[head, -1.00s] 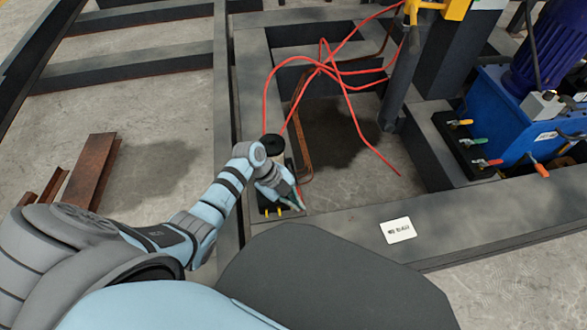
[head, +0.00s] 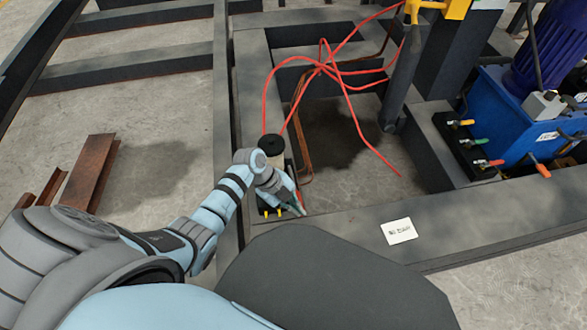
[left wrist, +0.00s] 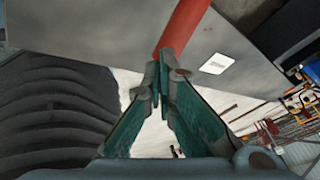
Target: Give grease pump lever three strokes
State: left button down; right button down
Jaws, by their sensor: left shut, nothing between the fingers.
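The grease pump has an upright cylinder with a black cap (head: 271,145) and stands on the dark steel frame just beyond my left forearm. Its base, with small yellow fittings (head: 272,212), is partly hidden by my arm. My left gripper (head: 298,208) is at the pump's front right side, shut and empty. The red lever (left wrist: 184,24) shows in the left wrist view, directly beyond the shut fingertips (left wrist: 163,58). The tips look very close to it or against it; I cannot tell if they touch. My right gripper is out of view.
Red hoses (head: 320,66) rise from the pump and loop over the frame opening. A white label (head: 399,231) lies on the front beam. A blue tank (head: 520,125) with coloured valve handles stands at the right. Rusty steel sections (head: 90,175) lie on the floor at the left.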

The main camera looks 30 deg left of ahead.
pick_arm(q)
jog(key=w+a+r+p, duration=0.4)
jog(key=w+r, duration=0.1)
jog(key=r, duration=0.6)
jog(key=shift+w+a, duration=0.2)
jog(key=shift+w, duration=0.2)
jog(key=shift+s+d+f, duration=0.25)
jog(key=shift+s+f, duration=0.15)
jog(key=shift+f, duration=0.1)
jog(key=shift+s+d+f, duration=0.35)
jog(key=shift+f, duration=0.2)
